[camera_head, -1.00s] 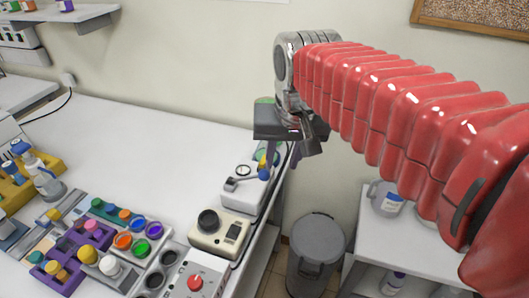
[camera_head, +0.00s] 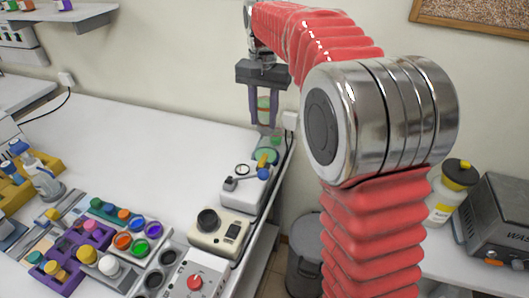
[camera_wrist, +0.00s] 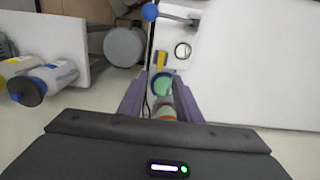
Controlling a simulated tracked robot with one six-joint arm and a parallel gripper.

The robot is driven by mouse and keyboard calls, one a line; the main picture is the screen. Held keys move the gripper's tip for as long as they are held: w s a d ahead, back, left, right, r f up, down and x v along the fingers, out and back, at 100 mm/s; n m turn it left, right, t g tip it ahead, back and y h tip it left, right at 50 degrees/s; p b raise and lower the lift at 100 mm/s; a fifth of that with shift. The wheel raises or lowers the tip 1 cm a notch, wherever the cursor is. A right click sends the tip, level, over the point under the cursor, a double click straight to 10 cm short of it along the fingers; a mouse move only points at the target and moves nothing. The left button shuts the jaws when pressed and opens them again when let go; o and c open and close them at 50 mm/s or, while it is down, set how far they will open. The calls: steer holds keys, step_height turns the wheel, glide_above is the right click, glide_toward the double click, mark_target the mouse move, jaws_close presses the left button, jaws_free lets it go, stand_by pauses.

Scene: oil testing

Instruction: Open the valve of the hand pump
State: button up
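The hand pump (camera_head: 246,190) is a white box at the table's back right corner. It has a lever with a blue knob (camera_head: 264,174) and a small yellow handle (camera_head: 263,160), which seems to be the valve. The pump also shows in the wrist view (camera_wrist: 195,65), with the yellow handle (camera_wrist: 160,61) ahead of my fingers. A green round part (camera_head: 268,154) sits behind the handle. My gripper (camera_head: 265,124) points down above and behind the pump, its purple fingers apart. An orange and green item (camera_head: 264,103) shows between them, apparently behind; whether they touch it is unclear.
Coloured cups and blocks fill the table's front left. A grey bin (camera_head: 303,262) stands beside the table. The table's middle is clear.

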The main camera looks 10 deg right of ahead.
mark_target(264, 158)
steer(key=shift+w+f, duration=0.1)
steer(key=shift+w, duration=0.15)
steer(key=shift+f, duration=0.1)
step_height(264, 158, down, 14)
steer(key=shift+r, duration=0.15)
stand_by(0.6)
jaws_close()
steer(key=shift+d, duration=0.2)
steer(key=shift+a, duration=0.1)
stand_by(0.3)
